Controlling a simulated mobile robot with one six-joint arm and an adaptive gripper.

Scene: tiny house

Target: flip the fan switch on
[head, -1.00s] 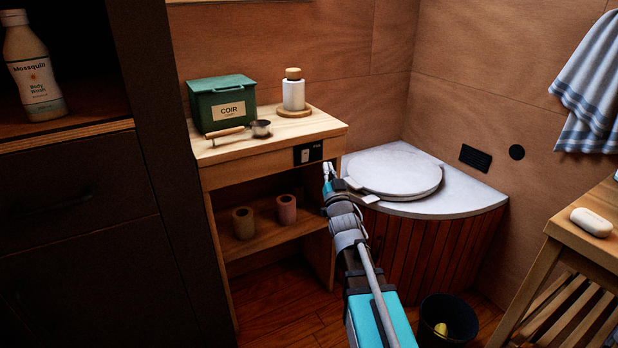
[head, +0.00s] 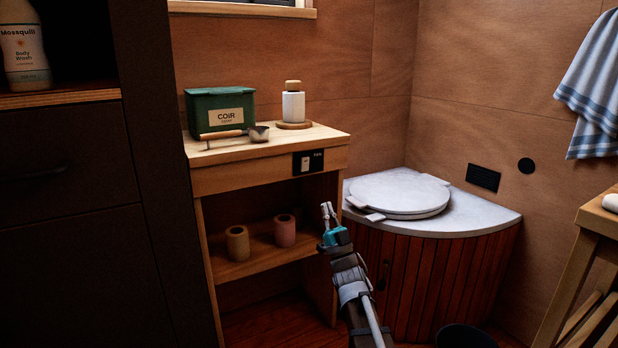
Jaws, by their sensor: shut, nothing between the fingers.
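The plate (head: 317,162) has small pale lettering, too small to read. Which way the rocker is set is too small to tell. My gripper (head: 327,209) is below and slightly right of the switch, apart from it. Its fingers are together, pointing up, and nothing is held.
The shelf unit (head: 225,180) carries a green COIR box (head: 222,111), a scoop (head: 240,133) and a white bottle (head: 293,106). Two rolls (head: 238,243) stand below. The round toilet lid (head: 400,195) is to the right. A dark cabinet (head: 75,200) stands left.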

